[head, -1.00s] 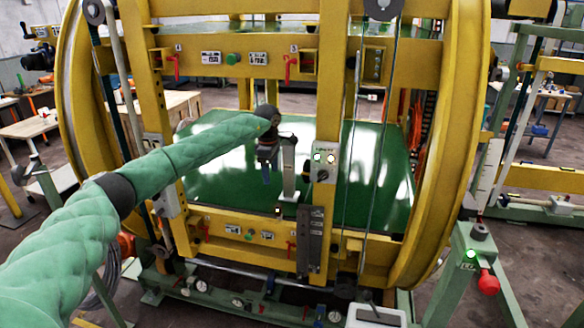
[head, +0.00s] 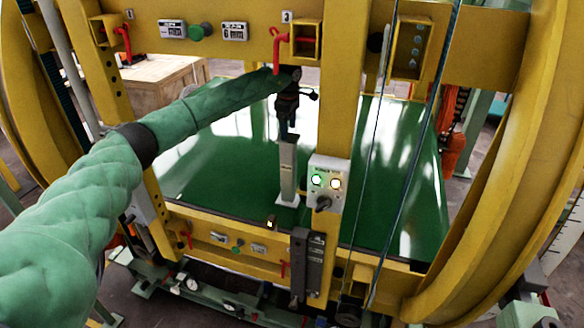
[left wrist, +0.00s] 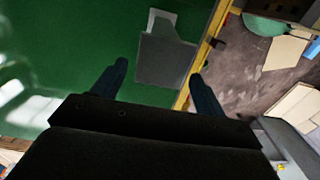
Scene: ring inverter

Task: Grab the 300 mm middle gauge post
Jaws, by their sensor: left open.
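The middle gauge post (head: 289,168) is a grey upright post on a pale foot, standing on the green deck inside the yellow ring frame. My left gripper (head: 287,128) points down just above its top in the head view. The left wrist view shows the gripper (left wrist: 160,82) open, with its two dark fingers apart. A grey post shape (left wrist: 165,58) shows between and beyond the fingertips there. I cannot tell whether any finger touches it. My right gripper is not in view.
A yellow upright with a control box (head: 326,183), lit green and amber, stands close right of the post. A dark slotted plate (head: 307,262) hangs on the lower beam. The upper yellow beam (head: 240,30) runs above my forearm. The green deck (head: 225,165) is largely clear.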

